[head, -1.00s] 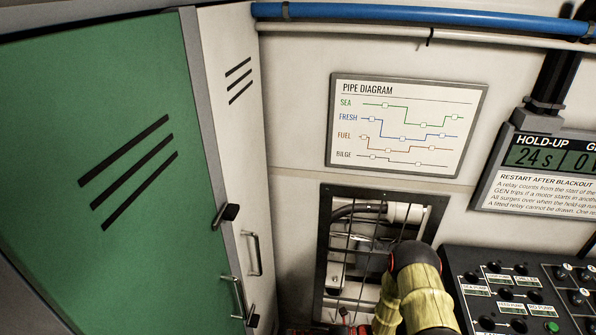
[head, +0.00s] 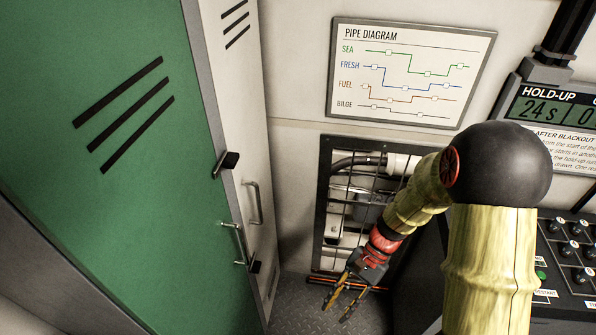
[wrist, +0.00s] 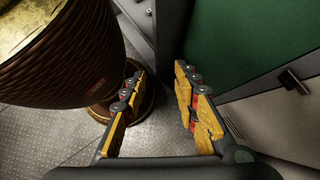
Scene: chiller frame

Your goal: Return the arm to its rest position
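My gripper (head: 344,302) hangs at the end of my yellow-sleeved arm in the head view, above the floor in front of the grille opening. Its yellow-padded fingers are spread apart, with nothing between them. In the wrist view my gripper (wrist: 158,95) also shows open and empty, with the metal floor beyond it. My arm is bent at a large black joint, with the forearm reaching down and left to the gripper.
A green locker (head: 90,150) with handles stands at the left. The grille (head: 350,205) is in the back wall, below the pipe diagram (head: 408,73). A control panel (head: 570,250) is at the right. In the wrist view a large brown ribbed cylinder (wrist: 65,60) stands close left of the fingers.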

